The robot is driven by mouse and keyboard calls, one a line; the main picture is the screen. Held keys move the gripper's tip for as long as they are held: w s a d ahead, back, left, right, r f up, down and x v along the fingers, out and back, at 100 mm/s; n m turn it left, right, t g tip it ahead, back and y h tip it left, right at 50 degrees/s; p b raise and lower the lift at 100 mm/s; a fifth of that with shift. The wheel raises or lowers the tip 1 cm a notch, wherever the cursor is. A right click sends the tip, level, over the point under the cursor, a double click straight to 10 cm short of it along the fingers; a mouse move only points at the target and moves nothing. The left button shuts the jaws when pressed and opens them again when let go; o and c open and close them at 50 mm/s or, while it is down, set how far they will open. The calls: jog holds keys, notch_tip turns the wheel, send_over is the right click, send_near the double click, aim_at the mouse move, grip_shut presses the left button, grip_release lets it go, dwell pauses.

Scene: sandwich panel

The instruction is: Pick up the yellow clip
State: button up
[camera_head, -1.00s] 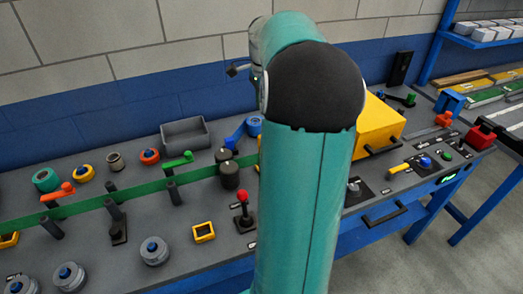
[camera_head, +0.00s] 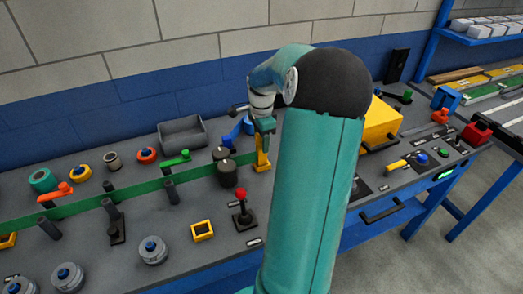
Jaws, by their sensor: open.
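A yellow upright piece (camera_head: 262,158), which looks like the yellow clip, stands on the grey bench just right of two dark cylinders. My gripper (camera_head: 265,128) points down right above it, at the clip's upper end. It is open. The fingertips are small and partly merge with the clip in the picture, so I cannot tell whether they are around it or touching it. My teal arm hides the bench just to the right.
Dark cylinders (camera_head: 227,172) stand close on the left. A blue part (camera_head: 236,130) and a grey bin (camera_head: 183,133) lie behind. A red-knobbed joystick (camera_head: 243,208) and a yellow square frame (camera_head: 202,230) are in front. A yellow box (camera_head: 381,122) is right of my arm.

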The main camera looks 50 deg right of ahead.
grip_shut()
dwell(0.3)
jog(key=shift+r, duration=0.45)
notch_tip(320, 180, up, 2)
jog(key=shift+r, duration=0.15)
jog(key=s+a+r, duration=0.6)
jog(key=a+r, duration=0.3)
jog(key=a, duration=0.3)
jog(key=shift+a+r, duration=0.35)
jog(key=shift+r, duration=0.05)
